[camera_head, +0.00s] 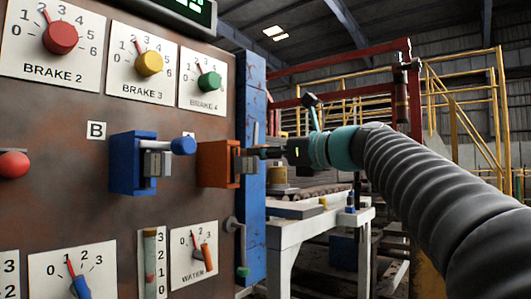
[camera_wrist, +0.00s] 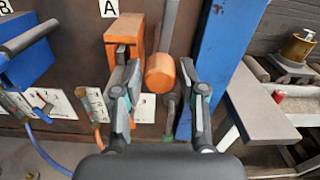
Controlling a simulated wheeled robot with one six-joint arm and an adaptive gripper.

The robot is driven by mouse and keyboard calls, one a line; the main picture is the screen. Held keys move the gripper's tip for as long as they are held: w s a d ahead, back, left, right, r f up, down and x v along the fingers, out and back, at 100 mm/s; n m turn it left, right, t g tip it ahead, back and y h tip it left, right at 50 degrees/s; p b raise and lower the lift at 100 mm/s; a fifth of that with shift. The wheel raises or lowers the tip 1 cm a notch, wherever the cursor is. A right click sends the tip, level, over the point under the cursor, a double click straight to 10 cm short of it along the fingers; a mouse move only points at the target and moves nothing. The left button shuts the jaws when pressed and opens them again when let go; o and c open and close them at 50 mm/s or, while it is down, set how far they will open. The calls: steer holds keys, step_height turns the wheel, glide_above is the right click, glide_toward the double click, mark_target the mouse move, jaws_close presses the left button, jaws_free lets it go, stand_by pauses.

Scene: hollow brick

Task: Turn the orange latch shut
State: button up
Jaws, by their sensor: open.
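The orange latch (camera_head: 213,165) is mounted near the right edge of the rusty panel, partly behind my gripper (camera_head: 264,152) in the head view. In the wrist view its orange housing (camera_wrist: 137,24) is under the letter A. Its orange round handle end (camera_wrist: 160,75) shows to the right of the housing. My gripper (camera_wrist: 160,66) is open and faces the panel, one finger on each side of the handle end in that view. The left finger overlaps the lower housing. I cannot tell whether either finger touches the latch.
A blue latch (camera_head: 127,165) with a blue handle end is left of the orange one, under the letter B. Dials sit above and below. A blue post (camera_head: 251,100) stands close to the right, with a white table (camera_head: 296,231) beyond it.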

jaws_close()
steer(key=shift+n, duration=0.3)
steer(key=n, duration=0.4)
steer(key=n+b, duration=0.1)
steer(key=n, duration=0.3)
steer(key=shift+d+n, duration=0.1)
steer(key=shift+n, duration=0.3)
steer(key=n+b, duration=0.2)
steer(key=n, duration=0.3)
steer(key=shift+w, duration=0.1)
steer(key=shift+r+n+b, duration=0.1)
steer(key=shift+n+b, duration=0.6)
steer(key=shift+n, duration=1.6)
